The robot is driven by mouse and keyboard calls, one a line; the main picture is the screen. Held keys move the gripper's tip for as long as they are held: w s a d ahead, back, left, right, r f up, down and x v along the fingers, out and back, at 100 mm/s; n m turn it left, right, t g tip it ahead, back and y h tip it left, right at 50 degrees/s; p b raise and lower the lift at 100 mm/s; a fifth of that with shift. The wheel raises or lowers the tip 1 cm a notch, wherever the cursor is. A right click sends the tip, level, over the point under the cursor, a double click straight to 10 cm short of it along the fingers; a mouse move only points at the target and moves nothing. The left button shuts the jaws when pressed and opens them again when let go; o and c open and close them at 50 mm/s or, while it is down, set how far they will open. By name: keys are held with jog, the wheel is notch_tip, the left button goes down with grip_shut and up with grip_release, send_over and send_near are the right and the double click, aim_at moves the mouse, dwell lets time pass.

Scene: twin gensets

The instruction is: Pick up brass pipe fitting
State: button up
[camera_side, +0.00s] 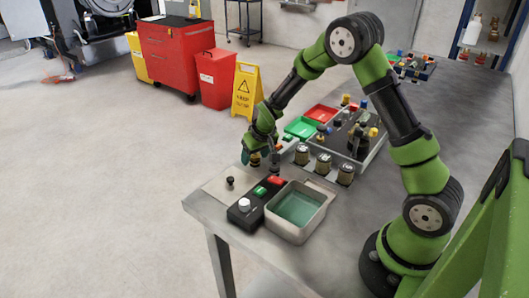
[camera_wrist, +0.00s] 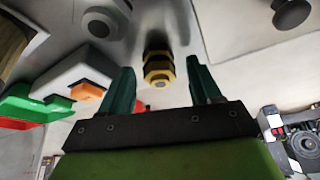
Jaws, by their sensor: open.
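The brass pipe fitting (camera_wrist: 158,70) shows in the wrist view as a yellow hex piece with a dark band, in the gap between my two teal fingers. My gripper (camera_wrist: 161,66) is open, with space on both sides of the fitting and no finger visibly touching it. In the side view my gripper (camera_side: 257,157) is low over the far left part of the grey bench. A small brass-coloured piece (camera_side: 254,160) shows at its fingertips there, partly hidden by them. I cannot tell how deep the fitting sits between the fingers.
A black knob (camera_side: 230,181) stands on a light plate nearby. A button box (camera_side: 253,204) and a basin of greenish liquid (camera_side: 319,216) are nearer the camera. Several jars (camera_side: 323,163), a green tray (camera_side: 300,128) and a parts tray (camera_side: 377,148) lie to the right.

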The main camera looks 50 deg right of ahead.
jog(key=shift+w+f, duration=0.1)
jog(key=shift+f, duration=0.15)
grip_shut()
jog(key=shift+r, duration=0.1)
